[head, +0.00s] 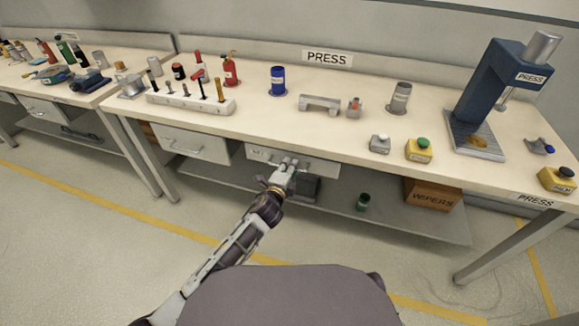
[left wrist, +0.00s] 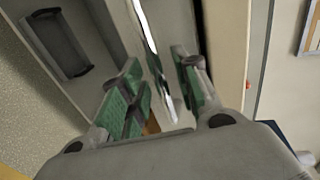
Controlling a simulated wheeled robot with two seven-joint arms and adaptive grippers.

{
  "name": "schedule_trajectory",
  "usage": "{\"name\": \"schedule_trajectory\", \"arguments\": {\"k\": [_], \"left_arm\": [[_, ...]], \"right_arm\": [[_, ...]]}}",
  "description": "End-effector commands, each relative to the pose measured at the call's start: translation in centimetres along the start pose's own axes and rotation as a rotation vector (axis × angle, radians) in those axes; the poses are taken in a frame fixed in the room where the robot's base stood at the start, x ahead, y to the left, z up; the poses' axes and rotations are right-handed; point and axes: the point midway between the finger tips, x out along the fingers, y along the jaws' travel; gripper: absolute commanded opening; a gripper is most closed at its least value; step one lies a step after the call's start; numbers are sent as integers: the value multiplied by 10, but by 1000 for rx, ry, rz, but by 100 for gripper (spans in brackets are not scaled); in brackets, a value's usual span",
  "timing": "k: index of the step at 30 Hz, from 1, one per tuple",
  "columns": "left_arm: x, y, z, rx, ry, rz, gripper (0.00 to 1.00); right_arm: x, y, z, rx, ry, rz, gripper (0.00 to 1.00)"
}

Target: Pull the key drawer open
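A pale drawer (head: 318,170) with a small label, its writing too small to read, sits under the front edge of the press bench. I take it as the key drawer; it looks shut. My left gripper (head: 285,168) is at its front and hides part of it, including the handle. In the left wrist view, the green-padded fingers (left wrist: 162,95) are apart. A shiny bar (left wrist: 153,50), probably the drawer handle, runs between them; I cannot tell whether either finger touches it. My right gripper is not in view.
Another drawer (head: 192,145) with a handle is to the left under the same bench (head: 330,133). On the lower shelf are a dark bin (head: 306,189), a green can (head: 363,202) and a wipers box (head: 432,194). The floor in front is clear.

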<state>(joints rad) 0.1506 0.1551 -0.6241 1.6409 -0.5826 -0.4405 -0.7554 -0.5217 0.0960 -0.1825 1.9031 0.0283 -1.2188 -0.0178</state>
Motion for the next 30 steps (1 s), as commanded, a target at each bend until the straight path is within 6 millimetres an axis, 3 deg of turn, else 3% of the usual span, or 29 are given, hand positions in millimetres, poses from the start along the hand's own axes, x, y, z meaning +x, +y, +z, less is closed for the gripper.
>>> {"name": "schedule_trajectory", "arguments": {"k": [13,21,30], "left_arm": [[0,0,-2,0,0,0,31],[0,0,-2,0,0,0,0],[0,1,-2,0,0,0,0]], "right_arm": [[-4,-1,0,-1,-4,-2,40],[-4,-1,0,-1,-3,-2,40],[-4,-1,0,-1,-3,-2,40]]}}
